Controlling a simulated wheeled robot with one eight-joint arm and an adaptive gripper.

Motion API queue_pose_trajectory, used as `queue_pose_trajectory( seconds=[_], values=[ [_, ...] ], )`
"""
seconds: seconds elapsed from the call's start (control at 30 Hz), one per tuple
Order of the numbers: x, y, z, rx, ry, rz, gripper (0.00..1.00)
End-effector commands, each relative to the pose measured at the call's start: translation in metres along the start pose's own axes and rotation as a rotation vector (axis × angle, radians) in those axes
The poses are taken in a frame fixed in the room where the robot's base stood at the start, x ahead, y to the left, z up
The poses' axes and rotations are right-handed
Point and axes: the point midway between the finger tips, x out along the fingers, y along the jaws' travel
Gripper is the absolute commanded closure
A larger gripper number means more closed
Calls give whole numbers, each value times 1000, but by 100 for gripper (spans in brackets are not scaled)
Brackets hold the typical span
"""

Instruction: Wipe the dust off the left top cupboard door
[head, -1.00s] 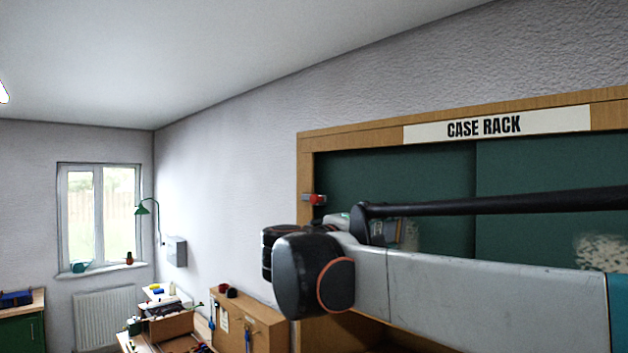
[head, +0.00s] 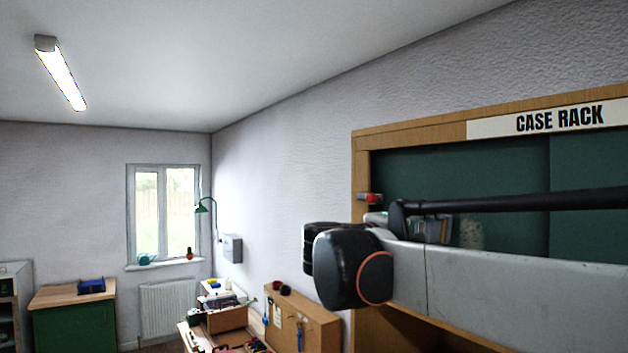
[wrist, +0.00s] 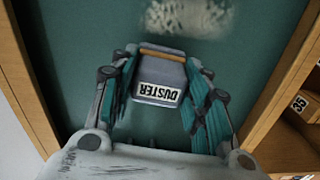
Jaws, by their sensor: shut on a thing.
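My gripper (wrist: 163,60) is shut on the duster (wrist: 158,94), a grey block with a tan strip and a white "DUSTER" label, upside down in the wrist view. The left top cupboard door (head: 430,170) is a plain dark green panel; it also fills the middle of the wrist view (wrist: 75,60). A pale dust patch (wrist: 187,15) lies on the door, beyond the duster and apart from it in the picture. It also shows in the head view (head: 471,235), partly covered by my arm. Whether the duster touches the door I cannot tell.
A wooden frame (head: 362,170) with a "CASE RACK" sign (head: 545,118) surrounds the doors. A red item (head: 370,198) sits at its left edge. A second green door (head: 590,165) is on the right.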

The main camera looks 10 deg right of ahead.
Motion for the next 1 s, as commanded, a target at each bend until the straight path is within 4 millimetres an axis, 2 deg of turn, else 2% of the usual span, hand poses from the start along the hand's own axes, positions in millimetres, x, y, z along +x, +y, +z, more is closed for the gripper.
queue_pose_trajectory(
  seconds=[0.1,0.43,1.0],
  values=[
    [-14,0,3,0,5,0,76],
    [-43,0,3,0,5,0,76],
    [-52,0,2,0,2,0,76]
  ],
)
